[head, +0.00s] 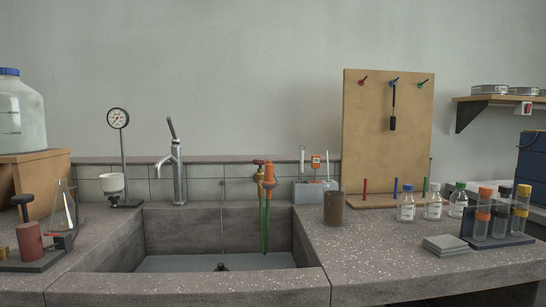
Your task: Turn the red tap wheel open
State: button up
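A small copper-orange tap (268,174) stands at the back of the sink, right of its middle. A small reddish-brown part (258,162) sticks out at its upper left; it may be the tap wheel, but it is too small to tell its shape or how far it is turned. A green hose (265,225) hangs from the tap into the sink (185,288). No water shows at the hose. My gripper is not in view, so its place relative to the tap is hidden.
A tall grey faucet (178,170) stands left of the tap. A gauge on a stand (118,118) is farther left. A grey box (309,191) and a brown cylinder (333,208) stand right of the tap. Bottles (406,208) and a tube rack (497,240) occupy the right bench.

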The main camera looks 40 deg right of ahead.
aim_at(260, 162)
jog(key=k+l, duration=0.1)
jog(key=l, duration=0.25)
jog(key=k+l, duration=0.15)
jog(key=l, duration=0.2)
jog(key=k+l, duration=0.1)
jog(key=l, duration=0.2)
jog(key=k+l+u, duration=0.1)
jog(key=l, duration=0.25)
jog(key=k+l, duration=0.15)
jog(key=l, duration=0.2)
